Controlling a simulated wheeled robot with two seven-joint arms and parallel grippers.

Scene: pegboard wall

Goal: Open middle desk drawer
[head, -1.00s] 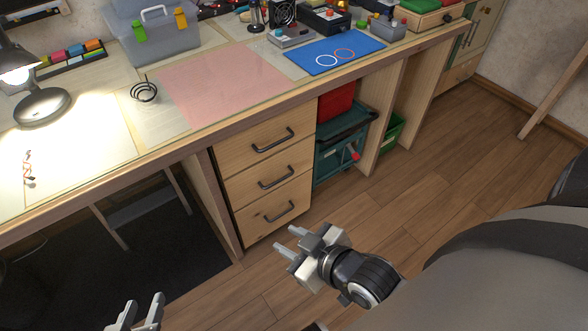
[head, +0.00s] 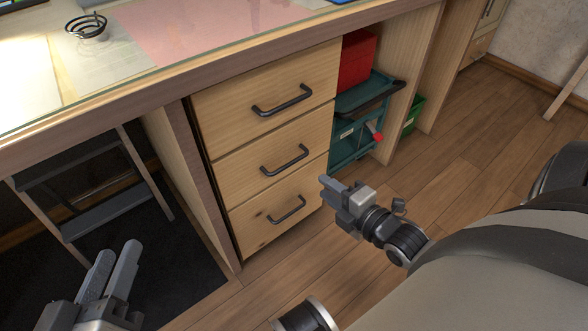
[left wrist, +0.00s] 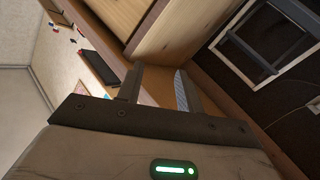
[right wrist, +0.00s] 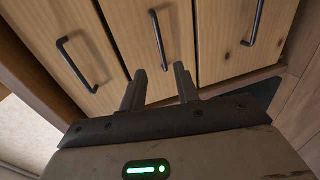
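The desk's drawer unit has three shut wooden drawers with dark bar handles. The middle drawer (head: 245,172) has its handle (head: 284,160) at its centre. In the right wrist view the drawers appear turned sideways, with the middle handle (right wrist: 158,40) just beyond the fingertips. My right gripper (head: 326,188) is open and empty, in front of the drawers' right side and apart from the handles; its fingers also show in the right wrist view (right wrist: 160,70). My left gripper (head: 118,252) is open and empty at the lower left, with its fingers in the left wrist view (left wrist: 158,72).
The top drawer (head: 225,105) and bottom drawer (head: 250,230) lie above and below. The desktop edge (head: 200,80) overhangs. Wooden floor (head: 440,180) is clear at the right.

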